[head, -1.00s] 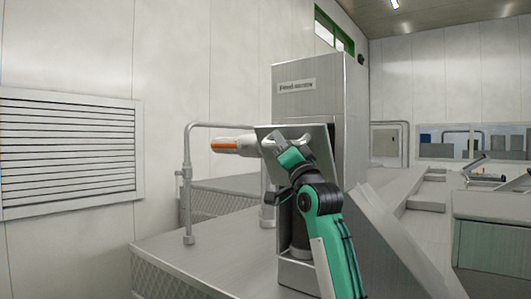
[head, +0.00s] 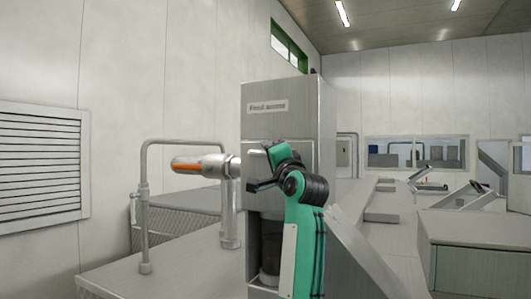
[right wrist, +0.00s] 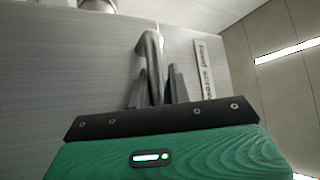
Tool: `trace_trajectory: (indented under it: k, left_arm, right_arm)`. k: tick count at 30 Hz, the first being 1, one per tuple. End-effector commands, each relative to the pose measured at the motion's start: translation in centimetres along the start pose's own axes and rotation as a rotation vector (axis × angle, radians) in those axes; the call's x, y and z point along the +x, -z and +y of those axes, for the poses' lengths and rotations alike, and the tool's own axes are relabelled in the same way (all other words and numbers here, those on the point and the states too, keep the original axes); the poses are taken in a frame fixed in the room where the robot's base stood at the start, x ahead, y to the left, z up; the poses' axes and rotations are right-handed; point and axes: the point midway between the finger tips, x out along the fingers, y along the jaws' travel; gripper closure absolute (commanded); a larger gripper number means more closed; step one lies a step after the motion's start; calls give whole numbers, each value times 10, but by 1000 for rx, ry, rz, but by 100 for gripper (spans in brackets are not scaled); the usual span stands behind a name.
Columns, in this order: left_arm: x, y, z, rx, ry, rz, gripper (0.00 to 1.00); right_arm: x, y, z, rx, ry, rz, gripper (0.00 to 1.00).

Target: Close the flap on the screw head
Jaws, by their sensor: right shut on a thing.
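The screw head is a tall grey metal cabinet (head: 256,125) with a "Feed screw" label. Its flap, a flat grey panel (right wrist: 75,60), fills the left of the right wrist view. It looks flush or nearly flush with the cabinet face; a small gap cannot be ruled out. A bar handle (right wrist: 150,52) stands out from the flap near a vertical seam. My right gripper (head: 262,172) is at the cabinet front, and the right wrist view shows its two fingers (right wrist: 155,88) shut on the handle. My arm hides part of the flap. My left gripper is not in view.
A pipe with an orange window (head: 200,164) runs into the cabinet's left side. A bent rail (head: 145,200) stands on the grey bench left of it. A dark recess (head: 270,245) shows low in the cabinet. A sloping panel (head: 362,250) rises right of my arm.

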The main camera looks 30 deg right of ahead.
Motion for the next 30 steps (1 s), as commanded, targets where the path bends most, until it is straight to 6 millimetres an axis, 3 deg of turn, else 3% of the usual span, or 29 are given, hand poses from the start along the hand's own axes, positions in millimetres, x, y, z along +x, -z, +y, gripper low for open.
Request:
trace_trajectory:
  k: [8,9,12,23,30]
  left_arm:
    - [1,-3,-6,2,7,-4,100]
    - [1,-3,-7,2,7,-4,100]
    - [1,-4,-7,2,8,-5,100]
    - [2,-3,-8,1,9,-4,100]
    - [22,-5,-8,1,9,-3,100]
  right_arm:
    - [0,-2,5,2,-8,-5,100]
    - [0,-2,5,2,-8,-5,72]
    - [0,-2,4,1,-7,-4,59]
    - [-1,-1,4,0,-6,-2,59]
    - [-29,-3,6,0,-1,-1,59]
